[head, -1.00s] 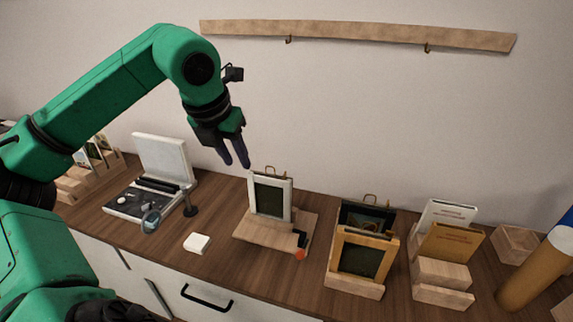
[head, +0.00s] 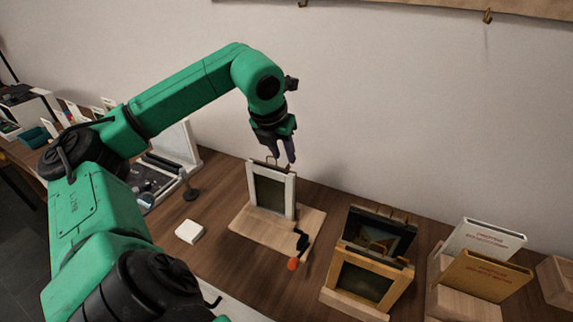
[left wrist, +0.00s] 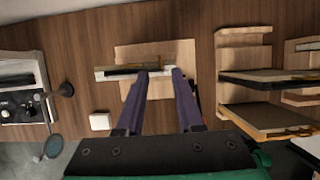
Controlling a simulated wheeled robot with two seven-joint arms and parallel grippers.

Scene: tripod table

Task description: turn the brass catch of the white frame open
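The white frame (head: 291,196) with a dark panel stands upright on a wooden base (head: 250,226). A thin brass-coloured loop (head: 271,158) shows at its top edge; I cannot make out the catch for certain. My left gripper (head: 287,160) points down at the frame's top right corner, its fingers apart and empty. In the left wrist view the frame (left wrist: 103,73) is seen from above, and the left gripper's two fingertips (left wrist: 160,73) are near its right end. I cannot tell whether they touch it. My right gripper is not in view.
A black piece with an orange-red end (head: 293,263) sits at the base's front right. A wooden-framed picture stand (head: 367,285) and a book stand (head: 470,300) are to the right.

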